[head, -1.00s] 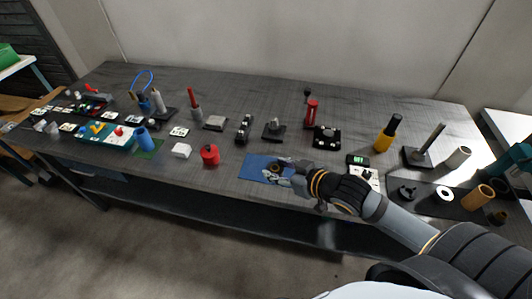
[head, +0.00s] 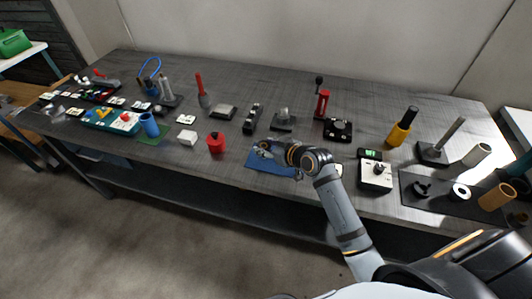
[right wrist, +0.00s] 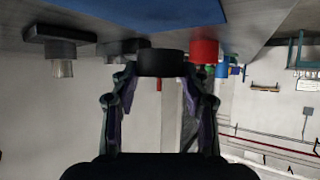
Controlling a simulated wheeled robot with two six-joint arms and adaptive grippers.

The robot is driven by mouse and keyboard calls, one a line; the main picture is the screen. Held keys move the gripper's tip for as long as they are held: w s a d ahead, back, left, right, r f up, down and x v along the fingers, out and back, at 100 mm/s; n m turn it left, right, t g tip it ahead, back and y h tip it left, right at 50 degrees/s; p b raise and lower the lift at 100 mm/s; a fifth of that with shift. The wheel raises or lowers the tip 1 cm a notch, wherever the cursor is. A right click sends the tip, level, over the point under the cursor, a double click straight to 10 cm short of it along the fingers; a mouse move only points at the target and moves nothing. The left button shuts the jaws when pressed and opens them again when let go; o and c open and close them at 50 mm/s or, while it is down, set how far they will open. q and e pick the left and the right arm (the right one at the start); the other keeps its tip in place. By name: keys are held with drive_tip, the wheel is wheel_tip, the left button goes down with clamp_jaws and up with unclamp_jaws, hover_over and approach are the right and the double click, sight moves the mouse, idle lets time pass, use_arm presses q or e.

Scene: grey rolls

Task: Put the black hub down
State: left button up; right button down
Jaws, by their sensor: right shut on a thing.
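The black hub (right wrist: 163,63) is a short dark cylinder between the fingertips of my right gripper in the right wrist view. My right gripper (head: 263,152) is shut on it, over the far edge of the blue mat (head: 265,168) in the head view. The hub is mostly hidden by the gripper there. The mat also shows at the top of the right wrist view (right wrist: 150,10), where the table appears overhead. I cannot tell whether the hub touches anything below it. My left gripper is not in view.
A red canister (head: 216,145) and a white block (head: 187,138) stand left of the mat. A grey-topped black block (head: 283,121) stands behind it. A white box with a black knob (head: 376,177) is to the right. The mat's front part looks bare.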

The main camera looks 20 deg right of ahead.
drive_tip(key=f, duration=0.3)
drive_tip(key=shift+w+f, duration=0.1)
drive_tip(key=shift+w, duration=0.15)
drive_tip(key=shift+f, duration=0.1)
drive_tip(key=shift+f, duration=0.1)
drive_tip(key=c, duration=0.7)
unclamp_jaws()
drive_tip(key=shift+f, duration=0.1)
drive_tip(key=shift+s+r, duration=0.1)
drive_tip(key=shift+r, duration=0.15)
drive_tip(key=p+v, duration=0.1)
drive_tip(key=v, duration=0.9)
drive_tip(key=shift+s+d, duration=0.15)
drive_tip(key=shift+d, duration=0.05)
drive_tip(key=shift+s+d+r+p, duration=0.1)
drive_tip(key=shift+s+r+p, duration=0.3)
drive_tip(key=shift+s, duration=0.25)
